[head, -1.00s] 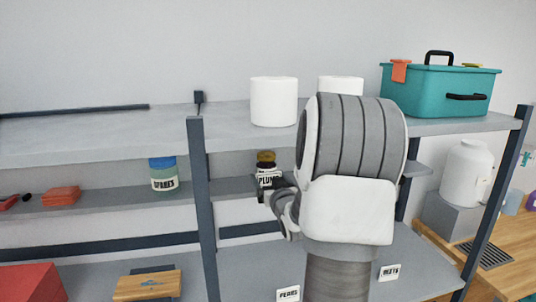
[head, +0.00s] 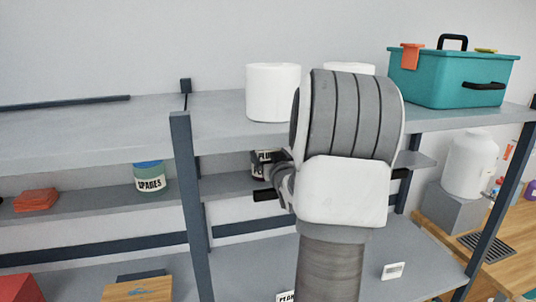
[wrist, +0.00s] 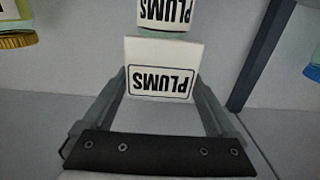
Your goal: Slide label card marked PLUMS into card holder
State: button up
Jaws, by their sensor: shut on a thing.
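The white PLUMS label card (wrist: 162,52) is between the fingertips of my gripper (wrist: 162,86) in the wrist view, its black-framed word upside down. In the head view my wrist hides the card and the fingers; the gripper faces the shelving. A jar with a PLUMS label (wrist: 166,17) is behind the card in the wrist view; in the head view the jar (head: 264,160) stands on the middle shelf, partly covered by my arm. I cannot make out the card holder.
A SPADES jar (head: 149,178) stands left of the shelf post (head: 186,180). White rolls (head: 273,92) and a teal toolbox (head: 452,80) stand on the top shelf above. Small label cards, one at right (head: 392,271), are at the lower shelf. Other jars flank the card in the wrist view.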

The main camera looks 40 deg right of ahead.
jog(key=shift+f+b, duration=0.1)
jog(key=shift+b, duration=0.35)
notch_tip(320, 180, down, 6)
jog(key=b, duration=0.5)
jog(key=shift+b, duration=0.35)
jog(key=shift+r+b, duration=0.2)
jog(key=shift+b, duration=0.65)
dwell(1.1)
jog(key=shift+f+b, duration=2.05)
jog(key=shift+b, duration=0.1)
jog(key=o, duration=1)
jog(key=shift+c, duration=0.2)
jog(key=v, duration=1.7)
jog(key=shift+s+r+b, duration=0.15)
jog(key=shift+s+b, duration=0.05)
jog(key=shift+b, duration=0.1)
jog(key=shift+a, duration=0.1)
